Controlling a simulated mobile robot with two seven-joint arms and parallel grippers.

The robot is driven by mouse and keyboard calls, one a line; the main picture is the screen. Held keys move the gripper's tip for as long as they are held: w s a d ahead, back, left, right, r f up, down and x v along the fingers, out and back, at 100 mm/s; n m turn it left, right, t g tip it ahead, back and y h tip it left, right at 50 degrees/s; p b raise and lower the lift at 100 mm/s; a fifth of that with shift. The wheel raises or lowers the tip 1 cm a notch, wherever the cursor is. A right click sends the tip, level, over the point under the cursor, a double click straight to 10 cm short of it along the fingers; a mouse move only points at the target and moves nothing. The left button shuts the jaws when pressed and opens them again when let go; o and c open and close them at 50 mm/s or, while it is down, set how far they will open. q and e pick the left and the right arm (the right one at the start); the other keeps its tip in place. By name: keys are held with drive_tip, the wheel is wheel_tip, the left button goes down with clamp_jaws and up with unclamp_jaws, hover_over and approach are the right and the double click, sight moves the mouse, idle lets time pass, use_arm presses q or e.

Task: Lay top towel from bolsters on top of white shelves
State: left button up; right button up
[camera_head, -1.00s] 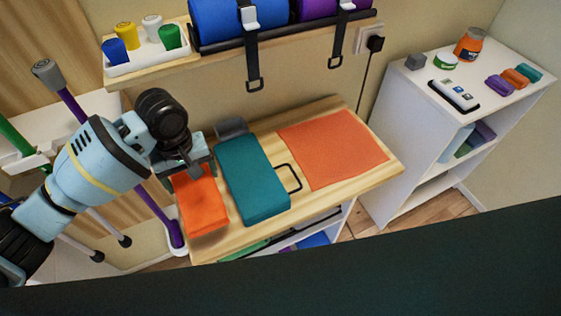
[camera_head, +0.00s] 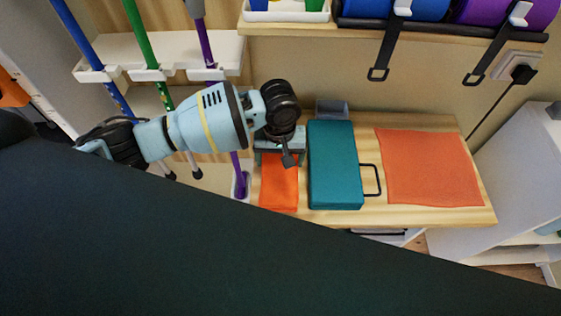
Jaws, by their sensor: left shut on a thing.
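My left gripper (camera_head: 284,152) is shut at the far end of a small orange folded cloth (camera_head: 279,186), which looks like a towel, at the left end of the wooden table. The gripper hides that end, and I cannot tell if the cloth is lifted. A blue bolster (camera_head: 380,8) and a purple bolster (camera_head: 505,12) lie strapped on the wall shelf, cut by the top edge; no towel shows on them. My right gripper is not in view.
A teal block (camera_head: 334,165) with a black handle lies right of the cloth. A flat orange sheet (camera_head: 430,167) covers the right of the wooden table (camera_head: 470,211). Straps hang above. Poles in a white rack (camera_head: 160,55) stand behind my left arm.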

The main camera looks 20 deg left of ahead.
use_arm(q)
wheel_tip(320, 180, down, 2)
drive_tip(key=shift+f, duration=0.2)
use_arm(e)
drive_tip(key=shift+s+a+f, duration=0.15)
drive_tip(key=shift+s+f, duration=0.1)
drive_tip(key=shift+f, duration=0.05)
use_arm(q)
drive_tip(key=shift+f, duration=0.15)
drive_tip(key=o, duration=0.9)
drive_tip(key=shift+o, duration=0.2)
drive_tip(key=shift+r, duration=0.25)
wheel_tip(320, 180, up, 11)
drive_tip(key=shift+p, duration=0.7)
drive_tip(key=shift+r, duration=0.35)
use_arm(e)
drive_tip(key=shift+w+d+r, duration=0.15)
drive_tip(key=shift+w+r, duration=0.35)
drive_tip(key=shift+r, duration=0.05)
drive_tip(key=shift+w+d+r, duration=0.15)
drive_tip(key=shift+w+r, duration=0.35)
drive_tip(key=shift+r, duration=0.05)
